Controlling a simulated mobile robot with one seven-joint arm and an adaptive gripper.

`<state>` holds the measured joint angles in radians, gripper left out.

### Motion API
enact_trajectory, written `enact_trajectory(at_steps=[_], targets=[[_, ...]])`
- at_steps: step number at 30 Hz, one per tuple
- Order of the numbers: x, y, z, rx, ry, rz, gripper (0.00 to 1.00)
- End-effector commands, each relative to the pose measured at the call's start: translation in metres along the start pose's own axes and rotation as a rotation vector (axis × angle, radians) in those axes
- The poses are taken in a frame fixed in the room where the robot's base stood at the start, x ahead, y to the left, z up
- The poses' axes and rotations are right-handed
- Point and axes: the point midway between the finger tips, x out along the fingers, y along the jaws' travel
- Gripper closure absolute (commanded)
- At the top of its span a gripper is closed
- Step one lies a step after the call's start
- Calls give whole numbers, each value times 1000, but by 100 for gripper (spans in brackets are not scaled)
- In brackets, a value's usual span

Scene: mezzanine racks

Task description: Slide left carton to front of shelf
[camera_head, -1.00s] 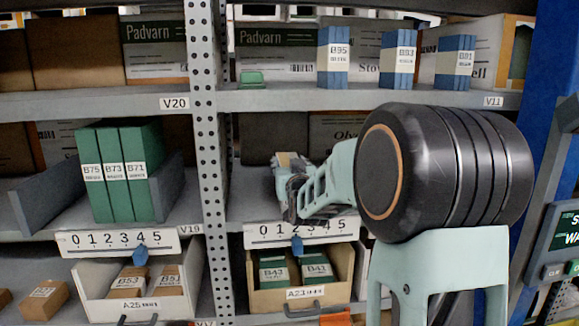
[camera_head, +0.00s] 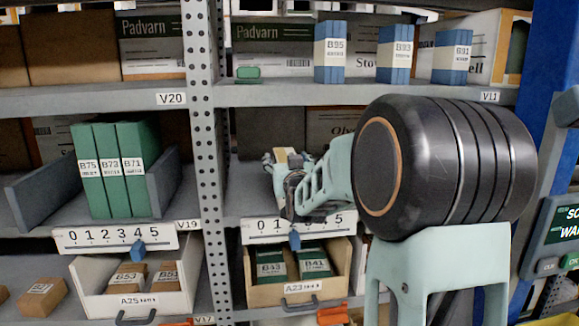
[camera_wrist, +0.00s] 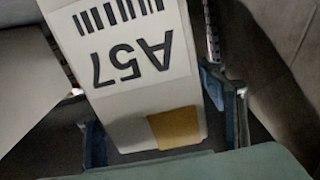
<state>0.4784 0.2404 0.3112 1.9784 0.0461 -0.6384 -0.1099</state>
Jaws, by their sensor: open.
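In the wrist view a white carton face (camera_wrist: 140,85) carries an upside-down label "A57" with a barcode and a tan patch near its lower edge. My gripper (camera_wrist: 166,130) is open, with one blue-grey finger on each side of this carton. I cannot tell whether the fingers touch it. In the head view my gripper (camera_head: 287,190) is over the middle shelf (camera_head: 236,203) of the right bay, close to the front edge. It overlaps the numbered strip (camera_head: 265,231) there. A small light and tan piece shows at the gripper, and my arm hides much of that shelf.
A perforated post (camera_head: 203,140) stands left of my gripper. Green boxes (camera_head: 131,170) stand between grey dividers in the left bay. Below my gripper is a bin (camera_head: 340,265) labelled A23. Blue boxes (camera_head: 330,55) stand on the shelf above. A blue upright (camera_head: 549,110) rises at right.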

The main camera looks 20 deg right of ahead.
Motion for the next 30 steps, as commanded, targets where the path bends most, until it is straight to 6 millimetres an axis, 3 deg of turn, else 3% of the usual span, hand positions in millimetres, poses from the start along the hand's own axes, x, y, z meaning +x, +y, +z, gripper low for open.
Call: enact_trajectory(at_steps=[12, 18, 30], targets=[[-73, 0, -1, -1, 2, 1, 35], [-100, 0, -1, -1, 3, 0, 35], [-113, 0, 0, 0, 1, 0, 35]])
